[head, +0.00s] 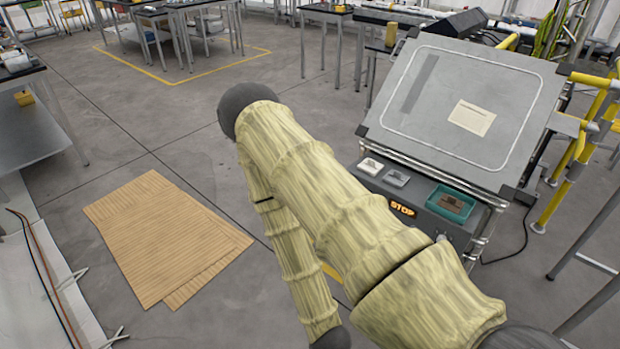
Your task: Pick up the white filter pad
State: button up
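A small white pad (371,166), which looks like the filter pad, lies at the left end of the ledge below a tilted grey panel (455,150). A similar light grey piece (396,178) lies just to its right, apart from it. My sleeved arm crosses the middle of the head view, bends at a dark joint and runs back down to the bottom edge. My gripper is not visible in this view. Nothing covers the white pad.
A teal tray (451,205) with a brown item stands on the ledge's right side, near a lit STOP sign (402,207). A cream label (471,117) lies on the panel. Yellow rails (585,140) stand at right. Flat cardboard (165,237) lies on the floor at left.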

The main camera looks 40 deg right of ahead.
aim_at(371, 168)
jog(key=u, duration=0.5)
jog(key=i, duration=1.4)
jog(key=z, duration=1.6)
jog(key=i, duration=0.8)
jog(key=z, duration=0.9)
